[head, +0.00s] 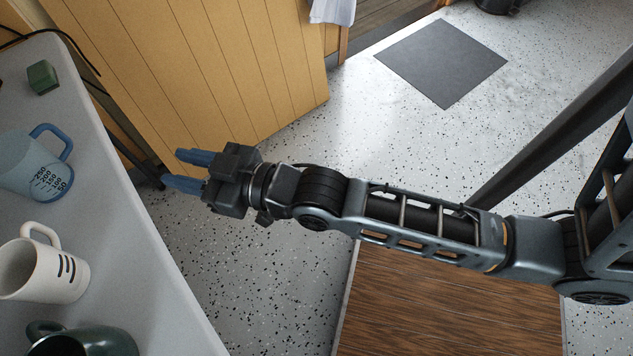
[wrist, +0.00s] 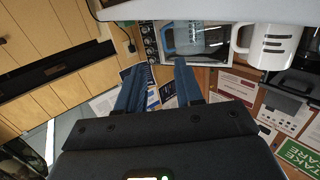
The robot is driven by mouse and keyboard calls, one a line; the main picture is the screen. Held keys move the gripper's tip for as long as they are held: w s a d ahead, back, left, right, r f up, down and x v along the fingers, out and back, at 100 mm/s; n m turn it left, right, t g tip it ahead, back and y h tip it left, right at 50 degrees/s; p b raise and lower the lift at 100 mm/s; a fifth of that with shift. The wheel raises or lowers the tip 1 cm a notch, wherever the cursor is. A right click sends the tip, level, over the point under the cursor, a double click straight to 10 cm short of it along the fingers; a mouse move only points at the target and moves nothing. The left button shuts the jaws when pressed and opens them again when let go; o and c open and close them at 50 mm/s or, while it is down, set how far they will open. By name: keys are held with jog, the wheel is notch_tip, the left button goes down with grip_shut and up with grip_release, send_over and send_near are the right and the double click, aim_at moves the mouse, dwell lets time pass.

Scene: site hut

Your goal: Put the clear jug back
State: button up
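The clear jug (head: 25,168), with a blue handle and dark measuring marks, stands on the grey-white table at the left of the head view. In the wrist view, the jug (wrist: 205,42) shows near the top, its blue handle on the left. My gripper (head: 174,168) has blue fingers spread apart with nothing between them. It is off the table's right edge, over the floor side, pointing toward the table, clearly apart from the jug. The gripper's fingers also show in the wrist view (wrist: 160,70).
The table (head: 125,270) also bears a white mug (head: 62,277) with dark stripes, a dark green mug (head: 100,343) cut by the frame edge, and a green block (head: 42,77). A yellow wooden panel (head: 200,65) stands behind my gripper. A dark mat (head: 442,62) lies on open speckled floor.

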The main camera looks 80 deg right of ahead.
jog(key=s+r+g, duration=0.1)
jog(key=s+r, duration=0.1)
jog(key=s, duration=1.1)
jog(key=s+r+g, duration=0.1)
jog(key=s+r, duration=0.1)
jog(key=s, duration=1)
jog(key=shift+s+r+g, duration=0.15)
jog(key=shift+s+g, duration=0.15)
jog(key=shift+s, duration=0.05)
